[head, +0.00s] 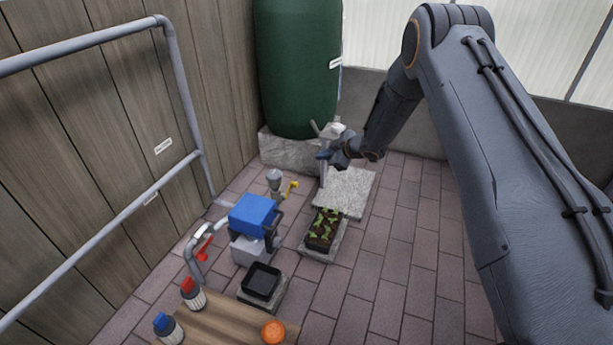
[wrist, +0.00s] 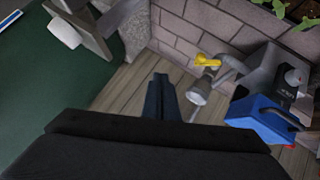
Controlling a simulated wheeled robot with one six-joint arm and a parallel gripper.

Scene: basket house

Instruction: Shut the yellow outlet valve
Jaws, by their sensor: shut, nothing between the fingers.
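The yellow outlet valve (head: 291,186) is a small lever on a grey fitting beside the blue-topped pump unit. It also shows in the wrist view (wrist: 207,61), right of and beyond my fingertips, with a round grey cup-like part below it. I cannot tell surely whether the lever lies along or across its pipe. My gripper (head: 322,156) is beside the grey tap in front of the green barrel, up and to the right of the yellow valve. In the wrist view my gripper (wrist: 160,84) is shut and empty, apart from the valve.
The blue-topped unit (head: 252,213) stands near the valve, with a red-handled pipe (head: 203,240) to its left. A planter of seedlings (head: 324,229) and a black tray (head: 261,282) are close by. The green barrel (head: 297,65) stands behind. Paving at right is clear.

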